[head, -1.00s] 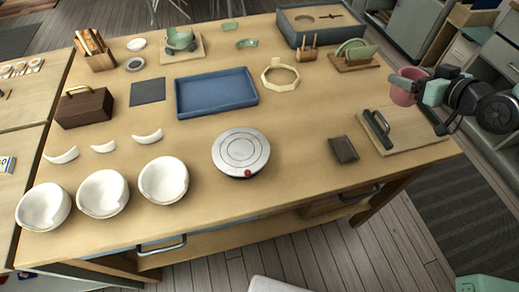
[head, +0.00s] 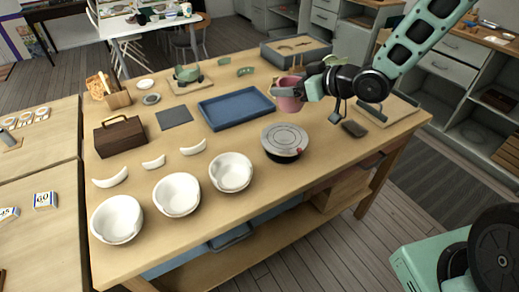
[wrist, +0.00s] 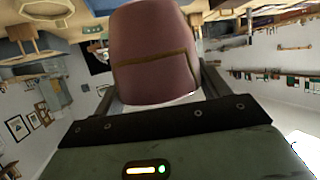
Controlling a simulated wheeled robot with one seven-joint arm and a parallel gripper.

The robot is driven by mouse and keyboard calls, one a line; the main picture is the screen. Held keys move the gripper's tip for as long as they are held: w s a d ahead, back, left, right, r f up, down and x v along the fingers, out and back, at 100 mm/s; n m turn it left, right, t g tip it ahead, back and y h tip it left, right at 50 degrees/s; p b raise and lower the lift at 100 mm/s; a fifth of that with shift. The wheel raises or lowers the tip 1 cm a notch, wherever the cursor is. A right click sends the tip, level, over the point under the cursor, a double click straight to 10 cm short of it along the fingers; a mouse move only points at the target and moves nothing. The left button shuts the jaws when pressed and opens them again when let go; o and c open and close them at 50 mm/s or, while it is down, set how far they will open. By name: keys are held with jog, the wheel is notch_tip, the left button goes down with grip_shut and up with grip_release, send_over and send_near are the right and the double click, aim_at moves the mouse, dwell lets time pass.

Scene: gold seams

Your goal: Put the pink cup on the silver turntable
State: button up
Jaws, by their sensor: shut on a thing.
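The pink cup (head: 289,94) is held in my gripper (head: 304,92), above the table just behind the silver turntable. In the wrist view the cup (wrist: 153,55) fills the space between the two fingers, and a gold seam line shows on its side. The silver turntable (head: 284,137) is a round disc on a dark base with a small red mark at its rim. Its top is bare. The cup is apart from it, higher and farther back.
Three white bowls (head: 231,171) stand in a row left of the turntable, with white shards behind them. A blue tray (head: 236,110) lies behind the turntable, and a dark flat block (head: 354,128) to its right. A brown box (head: 120,137) stands at the left.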

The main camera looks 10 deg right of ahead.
aim_at(286, 103)
jog(key=f, duration=0.2)
jog(key=a+f, duration=0.1)
jog(key=f, duration=0.2)
jog(key=shift+s+f, duration=0.15)
jog(key=shift+s, duration=0.05)
jog(key=shift+f, duration=2.3)
jog(key=shift+f, duration=0.25)
jog(key=o, duration=0.9)
jog(key=shift+r, duration=0.1)
jog(key=shift+r, duration=0.1)
